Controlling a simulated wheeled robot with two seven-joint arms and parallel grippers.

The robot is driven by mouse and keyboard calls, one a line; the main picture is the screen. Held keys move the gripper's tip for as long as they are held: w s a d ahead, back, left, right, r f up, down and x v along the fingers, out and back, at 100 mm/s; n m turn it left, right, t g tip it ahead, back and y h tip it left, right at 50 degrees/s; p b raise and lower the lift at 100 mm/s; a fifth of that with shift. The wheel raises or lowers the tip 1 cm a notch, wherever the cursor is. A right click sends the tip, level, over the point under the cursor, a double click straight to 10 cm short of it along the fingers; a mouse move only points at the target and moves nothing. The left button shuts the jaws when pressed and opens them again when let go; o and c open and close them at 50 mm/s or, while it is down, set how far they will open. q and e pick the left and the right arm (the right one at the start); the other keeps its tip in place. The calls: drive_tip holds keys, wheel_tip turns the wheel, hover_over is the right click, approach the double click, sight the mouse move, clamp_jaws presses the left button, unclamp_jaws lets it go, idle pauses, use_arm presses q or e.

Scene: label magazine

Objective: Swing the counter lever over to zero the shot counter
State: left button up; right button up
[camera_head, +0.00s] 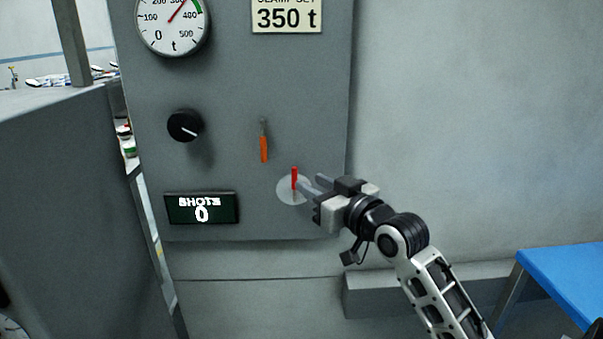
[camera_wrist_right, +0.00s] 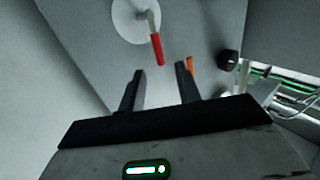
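The shot counter display (camera_head: 201,208) is a dark panel at the lower left of the grey machine face and reads SHOTS 0. A lever with a red grip (camera_head: 294,178) stands on a pale round plate (camera_head: 284,191) to its right, with the grip upright in the head view. The lever also shows in the right wrist view (camera_wrist_right: 157,50). My right gripper (camera_head: 311,186) is just right of the lever. In the right wrist view its two fingers (camera_wrist_right: 160,72) are apart with nothing held, and the red grip ends near their tips; contact cannot be told. My left gripper is out of view.
An orange-handled lever (camera_head: 264,148) hangs above and left of the red one. A black knob (camera_head: 185,126), a dial gauge (camera_head: 172,22) and a 350 t plate (camera_head: 287,17) are also on the face. A blue table (camera_head: 562,277) stands at lower right.

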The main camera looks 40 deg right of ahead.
sight(296, 175)
drive_tip(key=w, duration=0.4)
drive_tip(key=shift+w+a, duration=0.1)
drive_tip(key=shift+w, duration=0.3)
clamp_jaws()
